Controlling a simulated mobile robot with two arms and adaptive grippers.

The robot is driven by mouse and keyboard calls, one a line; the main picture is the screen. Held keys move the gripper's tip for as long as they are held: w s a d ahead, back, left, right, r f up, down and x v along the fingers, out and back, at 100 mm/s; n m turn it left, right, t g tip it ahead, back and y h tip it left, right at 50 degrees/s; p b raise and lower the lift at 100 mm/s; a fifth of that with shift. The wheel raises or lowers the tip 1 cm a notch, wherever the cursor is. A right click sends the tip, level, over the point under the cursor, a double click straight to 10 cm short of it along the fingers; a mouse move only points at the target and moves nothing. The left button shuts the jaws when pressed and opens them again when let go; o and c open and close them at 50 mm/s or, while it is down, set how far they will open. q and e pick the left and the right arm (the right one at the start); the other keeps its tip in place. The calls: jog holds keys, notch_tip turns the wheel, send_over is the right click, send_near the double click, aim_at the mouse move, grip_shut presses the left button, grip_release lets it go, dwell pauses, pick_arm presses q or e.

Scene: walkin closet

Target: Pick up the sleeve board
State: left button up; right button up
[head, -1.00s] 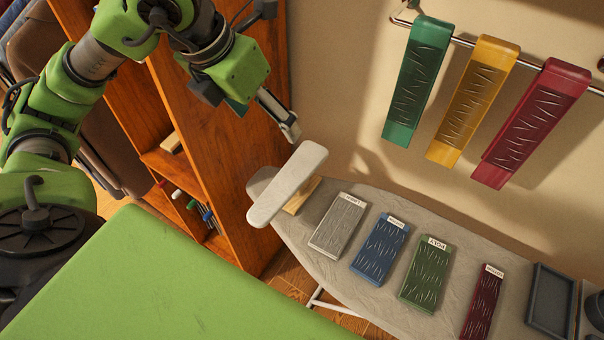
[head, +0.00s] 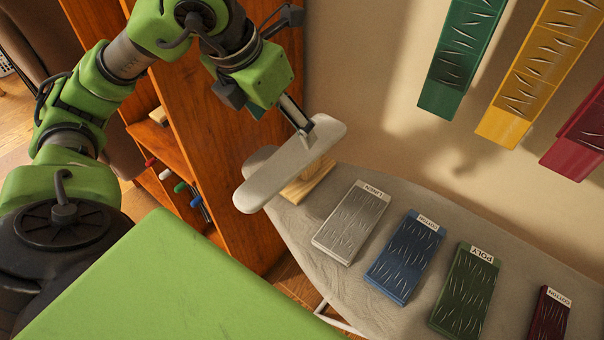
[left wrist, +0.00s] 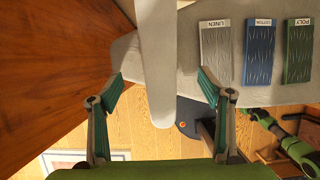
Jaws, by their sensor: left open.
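The sleeve board (head: 275,174) is a narrow, pale grey padded board on a wooden foot (head: 308,184). It stands at the left end of the ironing board (head: 330,275). My left gripper (head: 303,124) is at the sleeve board's far end in the head view and looks empty. In the left wrist view my left gripper (left wrist: 161,84) is open, with one finger on each side of the sleeve board (left wrist: 157,50) and gaps between. I cannot tell how far above it the fingers are. My right gripper is not in view.
Labelled linen (head: 351,222), blue cotton (head: 405,262), poly (head: 465,290) and dark red cotton (head: 549,318) pads lie right of the sleeve board. A wooden shelf unit (head: 200,110) stands close on the left. Coloured pads hang on the wall behind.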

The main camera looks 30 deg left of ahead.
aim_at(297, 151)
pick_arm(q)
jog(key=shift+w+f, duration=0.1)
jog(key=shift+f, duration=0.8)
jog(key=x, duration=0.7)
jog(key=shift+b, duration=0.35)
jog(key=shift+p+x, duration=0.5)
jog(key=shift+x, duration=2.5)
jog(key=shift+w+a+r, duration=0.15)
jog(key=c, duration=1.7)
